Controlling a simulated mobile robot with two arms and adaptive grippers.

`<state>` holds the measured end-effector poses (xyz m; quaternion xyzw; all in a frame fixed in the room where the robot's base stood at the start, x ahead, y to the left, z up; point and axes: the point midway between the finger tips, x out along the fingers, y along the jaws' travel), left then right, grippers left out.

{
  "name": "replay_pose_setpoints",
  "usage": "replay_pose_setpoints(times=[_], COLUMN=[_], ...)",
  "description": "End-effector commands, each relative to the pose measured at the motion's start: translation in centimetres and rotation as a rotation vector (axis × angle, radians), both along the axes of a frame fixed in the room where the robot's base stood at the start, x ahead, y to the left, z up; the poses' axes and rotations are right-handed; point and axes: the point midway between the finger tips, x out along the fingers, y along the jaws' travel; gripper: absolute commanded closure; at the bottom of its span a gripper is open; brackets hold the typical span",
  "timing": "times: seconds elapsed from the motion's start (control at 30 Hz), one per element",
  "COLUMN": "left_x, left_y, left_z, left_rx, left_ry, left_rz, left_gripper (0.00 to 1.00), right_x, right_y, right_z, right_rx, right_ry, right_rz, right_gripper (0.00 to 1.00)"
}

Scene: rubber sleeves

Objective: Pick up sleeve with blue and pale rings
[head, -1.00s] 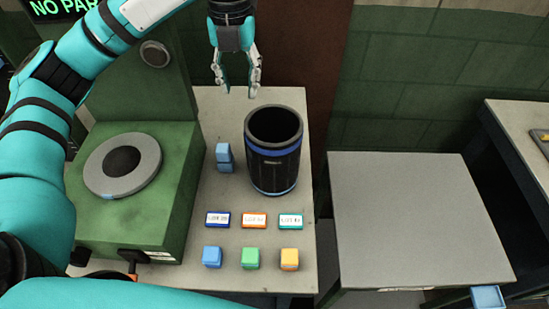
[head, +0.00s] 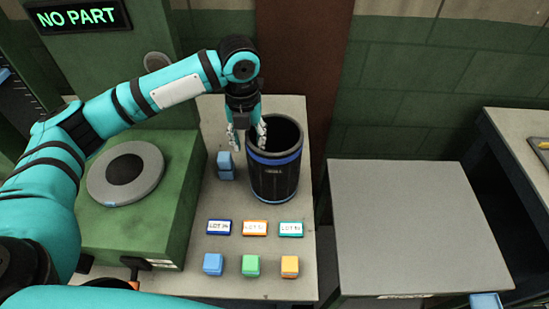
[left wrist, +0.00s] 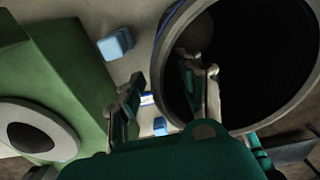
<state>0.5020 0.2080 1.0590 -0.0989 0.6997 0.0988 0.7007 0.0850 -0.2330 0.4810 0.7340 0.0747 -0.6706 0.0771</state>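The sleeve (head: 274,180) is a black, open-topped cylinder standing upright on the pale bench, with a blue ring near its top; its lower pale ring is hard to make out. My left gripper (head: 247,145) is open at the left side of its rim. In the left wrist view, the sleeve's rim (left wrist: 160,62) passes between the spread fingers of the gripper (left wrist: 168,92). One finger is over the dark opening and the other is outside the wall. I cannot tell whether either finger touches it. My right gripper is not in view.
Stacked blue blocks (head: 226,166) stand close left of the sleeve. Label plates (head: 255,228) and blue, green (head: 251,265) and orange blocks lie in front. A green machine (head: 150,220) with a round grey plate stands left. A bare grey table (head: 415,225) is right.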

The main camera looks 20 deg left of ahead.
Motion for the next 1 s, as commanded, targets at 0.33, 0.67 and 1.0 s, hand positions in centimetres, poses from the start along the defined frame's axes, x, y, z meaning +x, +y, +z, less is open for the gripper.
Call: replay_pose_setpoints(times=[0.33,0.67,1.0], left_x=[0.2,0.2,0.2], left_y=[-0.1,-0.1,-0.1], left_z=[-3.3,-3.3,-3.3], left_rx=[0.000,0.000,0.001], left_ry=[0.000,0.001,0.001], left_rz=[-0.001,-0.001,0.000], left_gripper=[0.64,0.86,1.00], right_x=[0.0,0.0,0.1], right_y=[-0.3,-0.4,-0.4], right_z=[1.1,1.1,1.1], right_rx=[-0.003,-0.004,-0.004], right_ry=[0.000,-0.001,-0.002], right_rz=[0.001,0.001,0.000], right_gripper=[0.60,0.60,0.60])
